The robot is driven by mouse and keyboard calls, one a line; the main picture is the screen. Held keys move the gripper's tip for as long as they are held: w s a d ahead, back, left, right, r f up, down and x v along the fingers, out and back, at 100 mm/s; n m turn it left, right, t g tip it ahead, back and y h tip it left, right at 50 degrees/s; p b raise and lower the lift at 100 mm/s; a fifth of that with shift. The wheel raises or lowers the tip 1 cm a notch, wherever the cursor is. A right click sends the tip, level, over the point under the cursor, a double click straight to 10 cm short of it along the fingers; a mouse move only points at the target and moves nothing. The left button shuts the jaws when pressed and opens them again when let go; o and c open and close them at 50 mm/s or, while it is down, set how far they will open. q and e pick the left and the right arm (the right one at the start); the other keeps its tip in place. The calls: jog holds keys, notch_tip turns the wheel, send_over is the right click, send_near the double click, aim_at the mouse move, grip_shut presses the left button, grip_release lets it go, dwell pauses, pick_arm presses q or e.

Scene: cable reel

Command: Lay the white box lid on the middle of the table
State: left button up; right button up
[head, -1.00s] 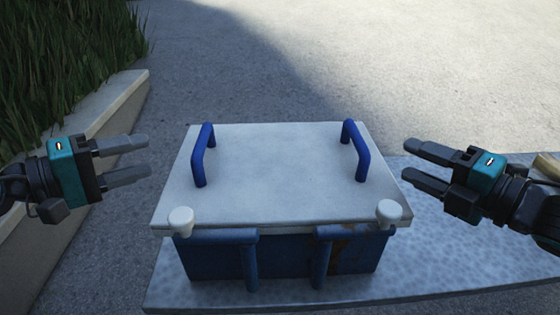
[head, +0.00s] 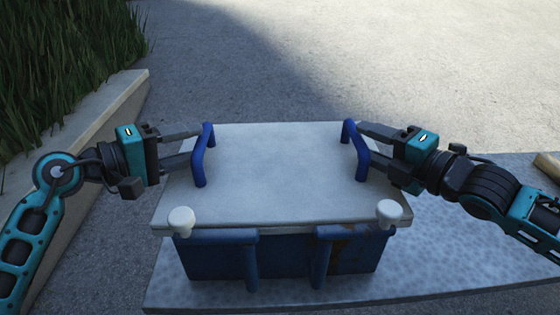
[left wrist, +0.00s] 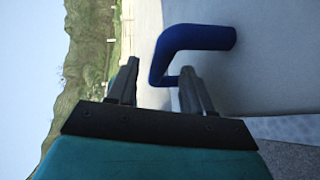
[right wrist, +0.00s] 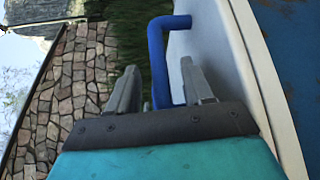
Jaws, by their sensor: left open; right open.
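The white box lid (head: 280,180) lies on top of a blue box (head: 290,262). It has a blue handle (head: 204,156) on its left side and another blue handle (head: 357,150) on its right side. My left gripper (head: 200,144) is open, its fingertips close to the left handle. In the left wrist view, this handle (left wrist: 195,38) stands just ahead of and partly between the open fingers (left wrist: 160,88). My right gripper (head: 358,142) is open at the right handle. In the right wrist view, the handle (right wrist: 156,60) runs between the open fingers (right wrist: 160,85).
The box stands on a pale speckled table (head: 450,245), with bare surface to its right. Two white knobs (head: 181,220) (head: 389,212) sit at the lid's front corners. A tan object (head: 547,165) lies at the far right. A low concrete kerb (head: 75,155) with grass runs along the left.

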aim_at(201, 137)
pick_arm(q)
jog(key=shift+x, duration=1.6)
pick_arm(e)
jog(key=shift+x, duration=1.65)
pick_arm(q)
jog(key=shift+c, duration=0.3)
pick_arm(e)
jog(key=shift+c, duration=0.3)
pick_arm(q)
grip_shut()
pick_arm(e)
grip_shut()
pick_arm(q)
jog(key=shift+f, duration=0.1)
jog(key=shift+r, duration=0.25)
pick_arm(e)
jog(key=shift+r, duration=0.25)
